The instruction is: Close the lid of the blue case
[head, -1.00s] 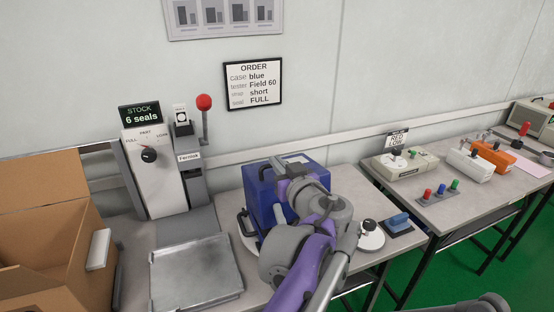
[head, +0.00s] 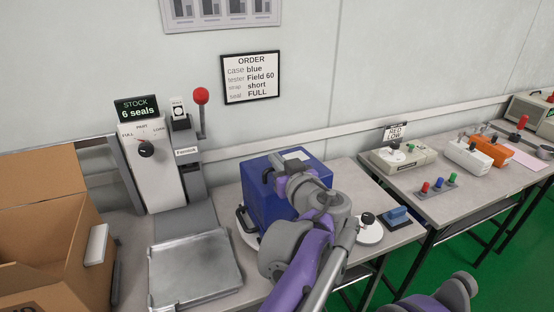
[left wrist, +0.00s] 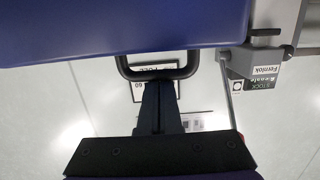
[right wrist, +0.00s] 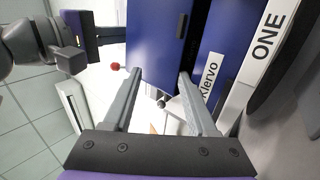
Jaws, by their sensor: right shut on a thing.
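Lid and body are hard to tell apart.
A sealing machine (head: 150,170) with a red-knobbed lever (head: 201,97) and a grey tray (head: 195,268) stand left of the case. An open cardboard box (head: 45,235) is at far left. A white round device (head: 369,230) and blue block (head: 398,217) are at right.

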